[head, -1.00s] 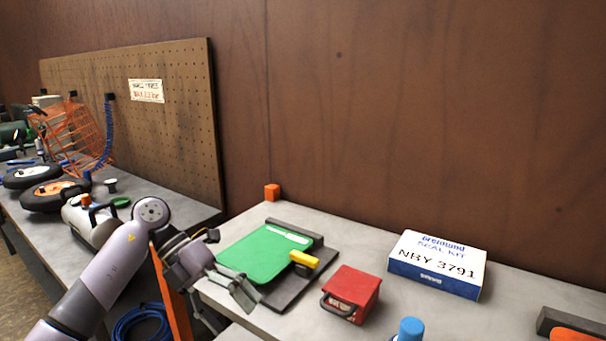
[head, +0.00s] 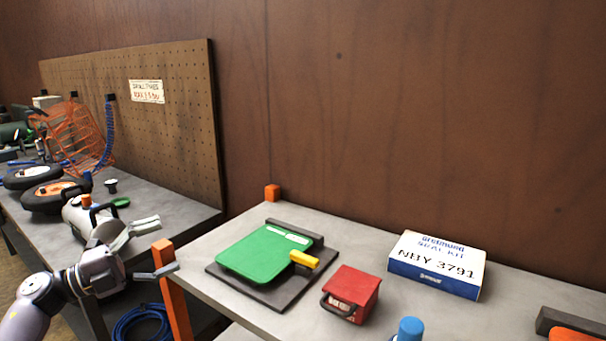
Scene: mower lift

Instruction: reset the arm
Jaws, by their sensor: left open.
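My left arm comes in from the lower left in the head view. Its left gripper (head: 150,250) is open and empty, with its fingers spread apart near the orange post (head: 175,300) at the near table's left corner. The gripper is left of the green plate (head: 264,254), which lies on a dark base with a yellow handle (head: 304,259). My right gripper does not show.
On the near table (head: 375,255) are a red box (head: 351,293), a white and blue seal kit box (head: 437,264) and a blue-capped item (head: 410,329). The left bench holds black wheels (head: 55,194), a pale canister (head: 82,217) and an orange wire basket (head: 78,137). A blue coil (head: 142,322) lies below.

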